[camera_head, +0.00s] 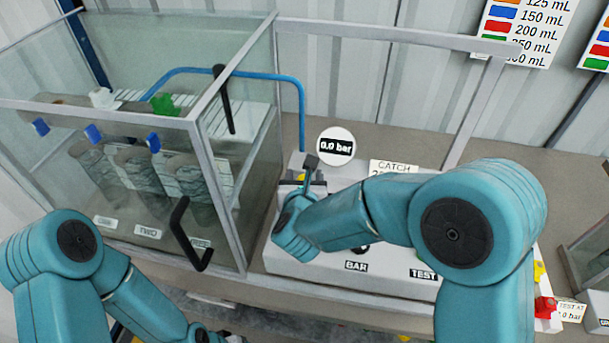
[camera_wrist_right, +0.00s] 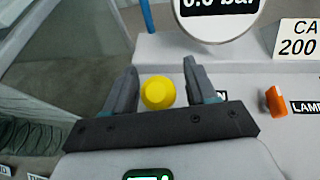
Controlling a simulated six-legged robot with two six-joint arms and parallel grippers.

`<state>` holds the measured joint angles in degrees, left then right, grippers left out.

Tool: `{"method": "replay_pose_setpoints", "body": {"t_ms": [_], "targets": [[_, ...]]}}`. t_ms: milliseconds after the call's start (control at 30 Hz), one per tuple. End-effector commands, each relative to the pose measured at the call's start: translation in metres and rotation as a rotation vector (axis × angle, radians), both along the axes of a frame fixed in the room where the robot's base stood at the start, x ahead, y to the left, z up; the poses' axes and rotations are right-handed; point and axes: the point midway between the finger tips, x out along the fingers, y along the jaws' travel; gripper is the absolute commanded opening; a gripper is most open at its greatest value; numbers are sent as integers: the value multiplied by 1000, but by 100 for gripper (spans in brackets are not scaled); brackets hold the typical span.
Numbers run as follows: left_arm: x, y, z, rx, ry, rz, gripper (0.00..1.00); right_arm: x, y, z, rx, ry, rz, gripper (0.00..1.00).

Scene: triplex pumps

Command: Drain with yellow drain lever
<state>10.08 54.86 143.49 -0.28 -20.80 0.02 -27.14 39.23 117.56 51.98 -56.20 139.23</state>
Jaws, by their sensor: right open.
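In the right wrist view a yellow rounded knob (camera_wrist_right: 158,92), seen end-on, sits between the two fingers of my right gripper (camera_wrist_right: 163,85). A gap shows on each side of it, so the gripper is open around it. A label behind the right finger shows only a final "N". In the head view the right gripper (camera_head: 308,177) is at the back left of the white panel (camera_head: 300,262), below the gauge, with a bit of yellow beside it. My left arm is low at the left; its gripper is mostly cut off at the bottom edge.
The round gauge (camera_head: 336,147) reads 0.0 bar. A glass case (camera_head: 100,150) with a black handle (camera_head: 190,235) stands left of the panel. An orange lever (camera_wrist_right: 275,102) is to the right in the wrist view. Red and yellow parts (camera_head: 546,307) are at the panel's right end.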

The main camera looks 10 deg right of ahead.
Motion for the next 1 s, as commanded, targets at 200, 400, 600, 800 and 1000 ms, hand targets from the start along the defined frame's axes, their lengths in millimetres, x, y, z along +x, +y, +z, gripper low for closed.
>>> {"method": "replay_pose_setpoints", "body": {"t_ms": [200,400,600,800,1000], "targets": [[0,0,0,0,1,0,69,1,0,-1,0,0,0,56],[0,0,0,0,0,0,69,1,0,0,0,0,-1,1],[0,0,4,0,0,0,69,3,-1,2,6,22,-4,0],[0,0,42,0,0,0,69,16,-7,13,69,211,-7,0],[0,0,84,0,0,0,69,26,-9,11,116,364,-5,0]]}}
